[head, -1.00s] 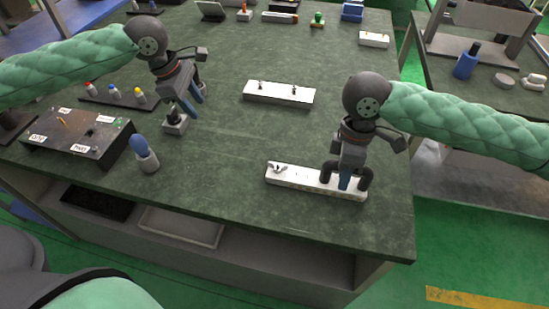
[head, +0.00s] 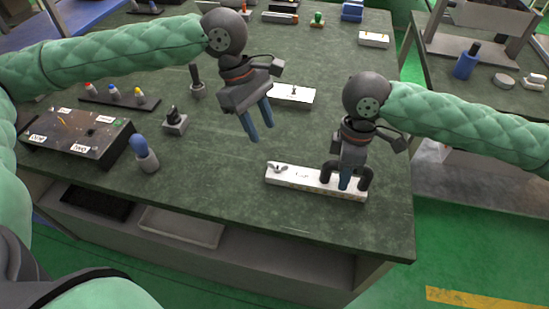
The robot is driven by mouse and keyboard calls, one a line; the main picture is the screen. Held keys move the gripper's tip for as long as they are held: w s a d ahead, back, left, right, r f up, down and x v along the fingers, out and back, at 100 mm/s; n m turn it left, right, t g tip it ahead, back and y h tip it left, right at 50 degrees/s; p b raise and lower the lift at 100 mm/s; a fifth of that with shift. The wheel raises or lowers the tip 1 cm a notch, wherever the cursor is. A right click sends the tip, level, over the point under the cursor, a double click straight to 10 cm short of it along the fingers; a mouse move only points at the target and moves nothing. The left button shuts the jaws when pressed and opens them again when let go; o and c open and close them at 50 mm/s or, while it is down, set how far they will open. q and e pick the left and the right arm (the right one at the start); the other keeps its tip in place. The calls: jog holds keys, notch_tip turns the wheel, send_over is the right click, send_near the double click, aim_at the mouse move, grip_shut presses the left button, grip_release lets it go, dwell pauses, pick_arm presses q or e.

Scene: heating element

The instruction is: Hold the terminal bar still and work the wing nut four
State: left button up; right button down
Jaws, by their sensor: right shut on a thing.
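The white terminal bar (head: 300,179) lies near the front right of the green table. A wing nut (head: 277,167) sits on the bar's left end. My left gripper (head: 261,130) is open and empty, in the air above and left of the wing nut, fingers pointing down.
A second white bar (head: 305,96) lies behind my left gripper. A black box with labels (head: 80,143), a blue-topped holder (head: 144,153), a small dark-topped block (head: 175,121) and a rack of coloured knobs (head: 112,95) stand at the left. The table's middle front is clear.

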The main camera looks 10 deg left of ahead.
aim_at(278, 167)
pick_arm(q)
jog(key=x, duration=1)
jog(key=shift+d+f, duration=0.15)
